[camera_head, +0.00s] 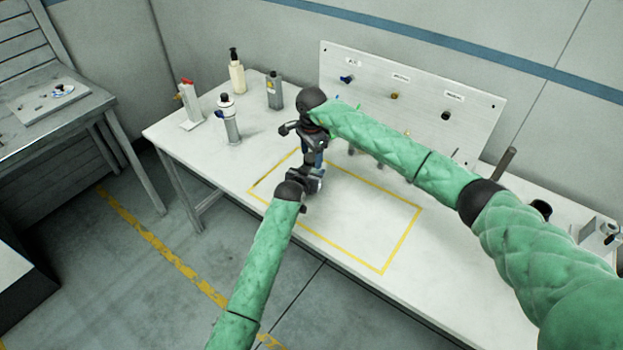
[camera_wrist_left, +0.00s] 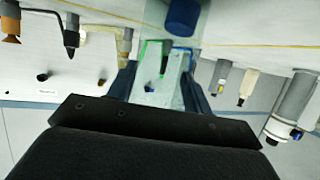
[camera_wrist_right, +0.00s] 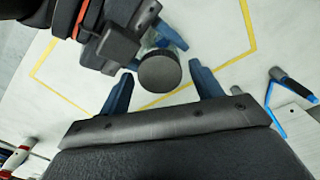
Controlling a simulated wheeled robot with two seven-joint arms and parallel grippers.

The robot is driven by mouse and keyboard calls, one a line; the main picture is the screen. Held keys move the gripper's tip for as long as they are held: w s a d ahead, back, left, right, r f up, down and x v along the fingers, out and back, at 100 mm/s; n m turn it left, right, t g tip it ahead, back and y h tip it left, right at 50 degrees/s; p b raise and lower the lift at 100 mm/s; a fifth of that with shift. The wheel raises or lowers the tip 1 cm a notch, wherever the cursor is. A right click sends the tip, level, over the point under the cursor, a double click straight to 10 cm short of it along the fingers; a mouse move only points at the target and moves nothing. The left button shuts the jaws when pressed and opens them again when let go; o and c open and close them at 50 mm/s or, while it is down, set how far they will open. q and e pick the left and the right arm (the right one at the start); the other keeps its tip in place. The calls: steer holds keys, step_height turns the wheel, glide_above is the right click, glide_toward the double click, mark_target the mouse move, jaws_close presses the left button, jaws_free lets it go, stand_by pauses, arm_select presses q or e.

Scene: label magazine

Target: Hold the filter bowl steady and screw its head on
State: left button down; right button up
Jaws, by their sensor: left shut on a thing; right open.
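My left gripper (camera_head: 313,178) is shut on a clear filter bowl over the yellow-outlined area. In the left wrist view the see-through bowl (camera_wrist_left: 163,82) shows between its two blue fingers. A dark round ribbed piece, seemingly the filter head (camera_wrist_right: 159,71), shows end-on at the bowl in the right wrist view; I cannot tell how it is seated. My right gripper (camera_head: 313,142) is just above the left one. It is open, with one blue finger on each side of the dark piece and gaps visible. In the head view the grippers largely hide bowl and head.
A yellow outline (camera_head: 384,271) marks the white table. A white-and-grey filter-like unit (camera_head: 230,120), a pump bottle (camera_head: 237,72), a grey bottle (camera_head: 274,90) and a red-topped item (camera_head: 188,103) stand at the left. The outline's right part is clear.

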steer(key=shift+f, duration=0.1)
steer(key=shift+c, duration=0.5)
steer(key=c, duration=0.9)
steer(key=o, duration=1.1)
steer(key=shift+r, duration=2.25)
steer(key=o, duration=0.5)
steer(key=shift+r, duration=0.1)
step_height(320, 180, up, 12)
steer(key=shift+f, duration=0.1)
